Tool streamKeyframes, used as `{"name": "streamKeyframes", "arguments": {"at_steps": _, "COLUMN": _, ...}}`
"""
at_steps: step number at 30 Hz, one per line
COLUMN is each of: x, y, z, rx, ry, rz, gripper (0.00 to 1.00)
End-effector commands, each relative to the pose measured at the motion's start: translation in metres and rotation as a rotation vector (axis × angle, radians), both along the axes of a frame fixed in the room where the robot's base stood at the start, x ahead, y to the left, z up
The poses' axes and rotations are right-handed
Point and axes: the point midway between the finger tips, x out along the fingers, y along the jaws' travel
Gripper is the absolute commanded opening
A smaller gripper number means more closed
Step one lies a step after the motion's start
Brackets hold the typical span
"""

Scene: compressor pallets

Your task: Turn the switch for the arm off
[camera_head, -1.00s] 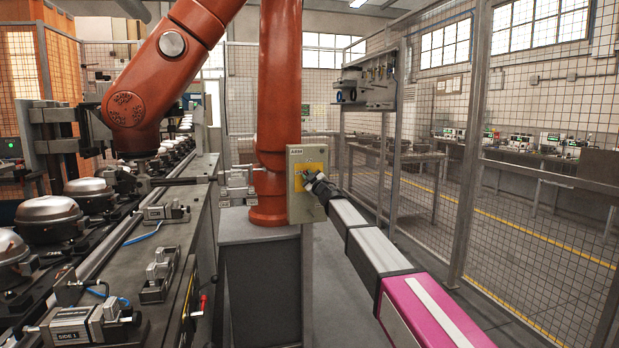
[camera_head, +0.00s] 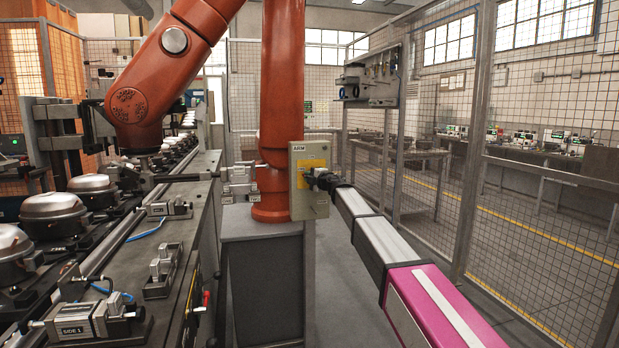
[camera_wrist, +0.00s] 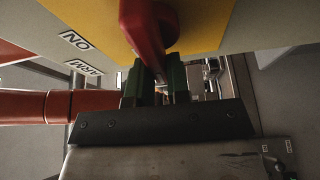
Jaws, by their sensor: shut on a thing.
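The switch box labelled ARM (camera_head: 322,205) is a pale grey-beige box on the pedestal by the orange robot arm, with a yellow plate (camera_head: 312,163) on its front. In the wrist view, the red switch handle (camera_wrist: 146,22) stands out from the yellow plate (camera_wrist: 205,22). My gripper (camera_head: 313,179) is at the plate in the head view and hides the handle there. In the wrist view, the green fingertips of my gripper (camera_wrist: 155,78) are shut on the handle's end.
The orange robot arm (camera_head: 284,90) stands just left of the box on a grey pedestal (camera_head: 262,275). A bench with compressors (camera_head: 55,213) and clamps runs along the left. A wire-mesh fence (camera_head: 540,215) closes the right side. Bare floor shows between pedestal and fence.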

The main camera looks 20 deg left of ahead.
Motion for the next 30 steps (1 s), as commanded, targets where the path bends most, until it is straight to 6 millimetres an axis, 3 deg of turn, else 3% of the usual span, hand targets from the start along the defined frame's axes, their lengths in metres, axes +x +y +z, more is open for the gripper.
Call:
{"name": "streamKeyframes", "arguments": {"at_steps": 21, "x": -0.0009, "y": 0.0000, "z": -0.0029, "rx": -0.063, "ry": -0.038, "rz": 0.001, "gripper": 0.00}}
{"name": "streamKeyframes", "arguments": {"at_steps": 22, "x": -0.0009, "y": 0.0000, "z": -0.0029, "rx": -0.063, "ry": -0.038, "rz": 0.001, "gripper": 0.27}}
{"name": "streamKeyframes", "arguments": {"at_steps": 24, "x": -0.0009, "y": 0.0000, "z": -0.0026, "rx": -0.063, "ry": -0.038, "rz": 0.001, "gripper": 0.43}}
{"name": "streamKeyframes", "arguments": {"at_steps": 30, "x": -0.0005, "y": 0.0000, "z": -0.0021, "rx": -0.061, "ry": -0.037, "rz": 0.001, "gripper": 0.43}}
